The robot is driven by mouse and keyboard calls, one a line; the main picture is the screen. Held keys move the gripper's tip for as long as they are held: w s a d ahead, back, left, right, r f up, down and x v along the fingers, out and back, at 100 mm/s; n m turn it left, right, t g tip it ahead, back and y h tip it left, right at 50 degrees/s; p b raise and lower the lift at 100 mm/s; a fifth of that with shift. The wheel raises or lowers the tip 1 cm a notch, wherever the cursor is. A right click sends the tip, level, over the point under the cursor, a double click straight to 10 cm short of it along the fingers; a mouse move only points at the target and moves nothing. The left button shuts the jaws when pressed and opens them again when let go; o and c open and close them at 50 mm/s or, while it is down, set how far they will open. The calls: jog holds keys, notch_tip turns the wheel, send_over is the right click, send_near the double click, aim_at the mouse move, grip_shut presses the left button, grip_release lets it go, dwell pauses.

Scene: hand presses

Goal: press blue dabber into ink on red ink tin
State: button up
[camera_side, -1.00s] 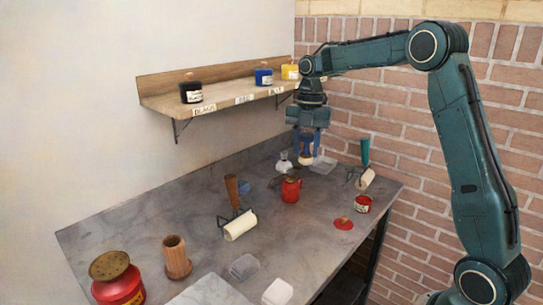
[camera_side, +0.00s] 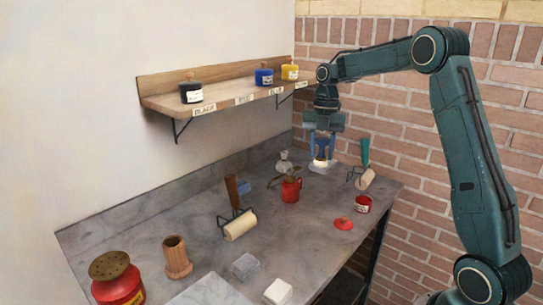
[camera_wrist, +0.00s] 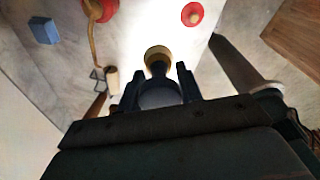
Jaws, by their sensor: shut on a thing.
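My gripper (camera_side: 322,147) is shut on the blue dabber (camera_wrist: 158,68), which hangs below the fingers with its pale round pad downward. The dabber's handle is mostly hidden between the fingers. The dabber is above the back right of the bench, apart from the red ink tin. The red ink tin (camera_side: 362,205) stands open near the bench's right edge, in front and to the right of my gripper. A red lid (camera_side: 343,223) lies beside it. In the wrist view a red round thing (camera_wrist: 193,14) shows at the top; I cannot tell if it is the tin or lid.
A red oil can (camera_side: 291,190) stands left of the tin, with a glass bottle (camera_side: 284,163) behind it. A green-handled roller (camera_side: 364,165) is near the right edge; a brown-handled roller (camera_side: 238,222) is mid-bench. A shelf (camera_side: 225,88) holds several jars.

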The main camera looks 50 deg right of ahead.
jog(key=s+d+f, duration=0.3)
jog(key=s+d, duration=0.2)
jog(key=d, duration=0.1)
jog(key=s+d+f+y, duration=0.1)
jog(key=s+d+f, duration=0.3)
jog(key=d, duration=0.3)
jog(key=shift+s+d, duration=0.3)
jog(key=shift+s, duration=0.1)
jog(key=shift+f, duration=0.1)
jog(key=shift+d+x, duration=0.2)
jog(key=shift+x, duration=0.7)
jog(key=shift+d+x, duration=0.2)
jog(key=shift+x, duration=0.7)
jog(key=shift+d+x, duration=0.2)
jog(key=shift+x, duration=0.7)
jog(key=shift+w+f, duration=0.15)
jog(key=shift+f, duration=0.8)
jog(key=shift+r, duration=0.1)
jog(key=a+v, duration=0.1)
jog(key=v, duration=0.5)
jog(key=shift+a+r, duration=0.15)
jog(key=shift+r, duration=0.4)
dwell(0.5)
jog(key=shift+a, duration=0.1)
